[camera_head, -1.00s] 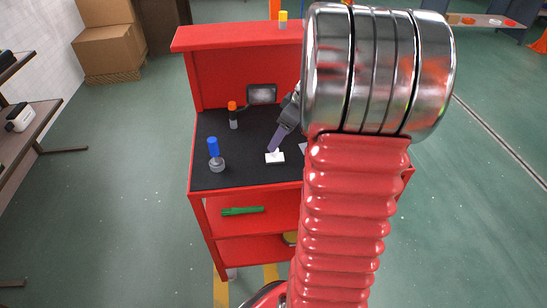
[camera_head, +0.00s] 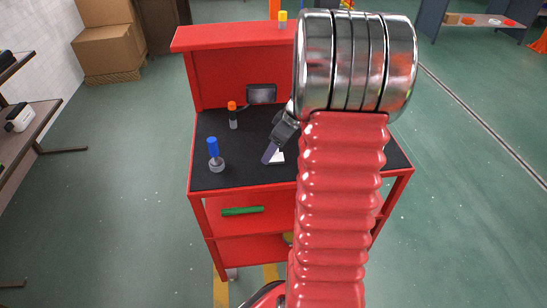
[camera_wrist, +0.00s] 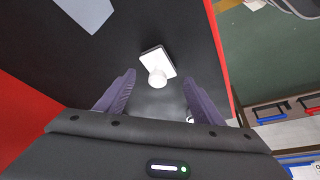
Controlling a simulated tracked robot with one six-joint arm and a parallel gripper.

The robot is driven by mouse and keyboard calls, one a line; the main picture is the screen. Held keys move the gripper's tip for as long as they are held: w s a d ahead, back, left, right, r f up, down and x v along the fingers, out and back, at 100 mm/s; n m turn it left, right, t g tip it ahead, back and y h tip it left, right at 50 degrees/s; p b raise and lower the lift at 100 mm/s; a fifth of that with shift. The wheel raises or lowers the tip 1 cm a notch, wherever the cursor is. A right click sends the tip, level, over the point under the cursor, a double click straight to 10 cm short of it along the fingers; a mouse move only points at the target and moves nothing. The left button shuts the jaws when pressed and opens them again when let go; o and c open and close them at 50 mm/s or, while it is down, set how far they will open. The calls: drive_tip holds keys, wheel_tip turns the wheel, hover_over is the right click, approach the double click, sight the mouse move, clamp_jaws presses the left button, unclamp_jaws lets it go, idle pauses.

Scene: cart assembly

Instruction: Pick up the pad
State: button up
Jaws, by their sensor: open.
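The pad (camera_head: 279,157) is a small white square block on the black top of the red cart. In the wrist view the pad (camera_wrist: 167,61) has a dark edge and a round white knob on it. My gripper (camera_head: 267,156) is over the cart top, and its purple finger hides the left part of the pad in the head view. In the wrist view my gripper (camera_wrist: 158,80) is open, with the pad and its knob ahead of and between the fingertips. The fingers hold nothing.
A dark box (camera_head: 261,95) is by the back panel. A pale grey sheet (camera_wrist: 88,12) lies beyond the pad. A green item (camera_head: 243,211) is on the shelf below.

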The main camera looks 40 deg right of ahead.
drive_tip(key=shift+x, duration=1.15)
drive_tip(key=c, duration=1.2)
drive_tip(key=shift+o, duration=0.2)
wheel_tip(320, 180, up, 10)
